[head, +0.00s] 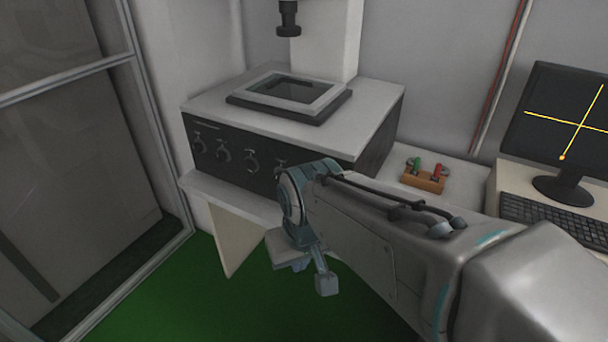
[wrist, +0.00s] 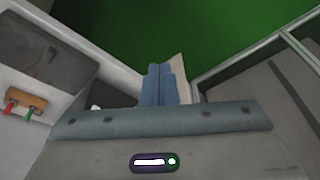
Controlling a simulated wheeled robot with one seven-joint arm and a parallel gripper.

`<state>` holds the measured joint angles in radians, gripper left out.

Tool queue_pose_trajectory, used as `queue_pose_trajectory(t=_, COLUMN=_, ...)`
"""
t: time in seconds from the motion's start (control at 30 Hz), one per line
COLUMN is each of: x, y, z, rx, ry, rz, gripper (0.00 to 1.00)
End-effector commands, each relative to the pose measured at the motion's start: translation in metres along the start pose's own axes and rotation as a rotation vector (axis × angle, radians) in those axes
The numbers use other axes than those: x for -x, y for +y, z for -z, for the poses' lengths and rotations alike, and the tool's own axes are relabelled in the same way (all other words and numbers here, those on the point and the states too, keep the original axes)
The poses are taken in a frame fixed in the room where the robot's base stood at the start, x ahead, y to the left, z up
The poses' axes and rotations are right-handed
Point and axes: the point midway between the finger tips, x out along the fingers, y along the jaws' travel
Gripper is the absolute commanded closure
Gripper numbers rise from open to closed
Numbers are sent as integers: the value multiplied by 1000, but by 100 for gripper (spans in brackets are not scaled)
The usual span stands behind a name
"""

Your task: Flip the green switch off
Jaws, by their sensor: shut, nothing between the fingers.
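The green switch (head: 416,164) is a small lever standing up from a wooden block (head: 424,184) on the bench, beside a red lever (head: 437,170). In the wrist view the green switch (wrist: 28,114) shows at the far left, small, next to the red lever (wrist: 8,109). I cannot tell its on or off position. My gripper (head: 326,284) hangs low in front of the bench, to the left of the block and well apart from it. In the wrist view the gripper's fingers (wrist: 160,70) are together and empty, pointing toward the green floor.
A large machine (head: 360,120) with knobs on its dark front stands on the bench, left of the switch block. A monitor (head: 550,130) and keyboard (head: 555,215) stand to the right. A glazed frame (head: 160,110) is at the left. Green floor (head: 210,290) lies open below.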

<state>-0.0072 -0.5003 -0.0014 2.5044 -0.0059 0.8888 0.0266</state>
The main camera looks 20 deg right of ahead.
Motion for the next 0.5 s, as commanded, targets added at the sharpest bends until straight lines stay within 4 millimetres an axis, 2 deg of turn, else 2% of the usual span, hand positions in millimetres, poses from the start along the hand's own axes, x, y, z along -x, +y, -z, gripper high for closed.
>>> queue_pose_trajectory(t=0.17, x=0, y=0, z=0, rx=0, ry=-2, rz=-1, gripper=100)
queue_pose_trajectory(t=0.27, x=-7, y=4, z=-3, rx=3, ry=-34, rz=-24, gripper=100)
queue_pose_trajectory(t=0.37, x=-24, y=13, z=-12, rx=8, ry=-121, rz=-95, gripper=100)
queue_pose_trajectory(t=0.5, x=-53, y=43, z=-28, rx=29, ry=-294, rz=-302, gripper=100)
